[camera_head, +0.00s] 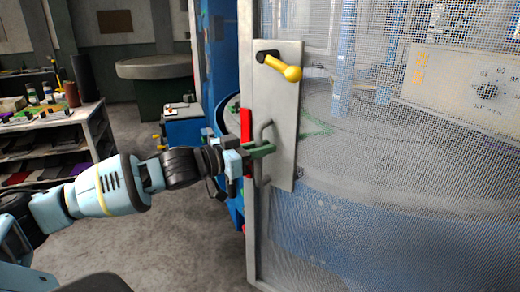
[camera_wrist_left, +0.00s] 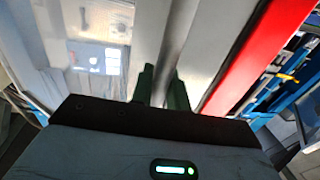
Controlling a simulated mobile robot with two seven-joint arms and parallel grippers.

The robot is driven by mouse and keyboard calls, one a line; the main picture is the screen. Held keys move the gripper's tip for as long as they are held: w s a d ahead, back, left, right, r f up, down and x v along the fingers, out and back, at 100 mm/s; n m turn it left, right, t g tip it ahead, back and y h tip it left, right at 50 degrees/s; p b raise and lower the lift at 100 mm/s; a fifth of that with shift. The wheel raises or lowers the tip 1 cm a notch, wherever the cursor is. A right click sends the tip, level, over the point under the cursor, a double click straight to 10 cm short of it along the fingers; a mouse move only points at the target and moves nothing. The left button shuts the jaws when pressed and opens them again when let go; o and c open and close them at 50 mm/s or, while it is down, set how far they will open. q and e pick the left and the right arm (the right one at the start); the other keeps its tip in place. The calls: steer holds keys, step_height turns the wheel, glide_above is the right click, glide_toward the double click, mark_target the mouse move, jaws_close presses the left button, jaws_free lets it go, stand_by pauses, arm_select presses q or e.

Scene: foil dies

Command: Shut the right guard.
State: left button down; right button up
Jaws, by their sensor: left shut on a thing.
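The guard (camera_head: 400,200) is a large mesh panel in a grey frame, filling the right half of the head view. In the left wrist view the green fingers (camera_wrist_left: 162,88) close around the grey handle bar (camera_wrist_left: 178,40). My right gripper is not in view.
A red block (camera_head: 246,126) sits on the frame edge beside the handle. Blue machinery (camera_head: 222,75) stands behind the frame. A shelf with bottles (camera_head: 50,120) is at the left, a round green-sided table (camera_head: 155,75) farther back. Grey floor (camera_head: 170,235) is open at lower left.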

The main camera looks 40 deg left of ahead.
arm_select(q)
steer(key=shift+w+a+r, duration=0.15)
steer(key=shift+a+r, duration=0.1)
steer(key=c, duration=1.4)
jaws_free()
steer(key=shift+c, duration=0.2)
steer(key=shift+a+f, duration=0.15)
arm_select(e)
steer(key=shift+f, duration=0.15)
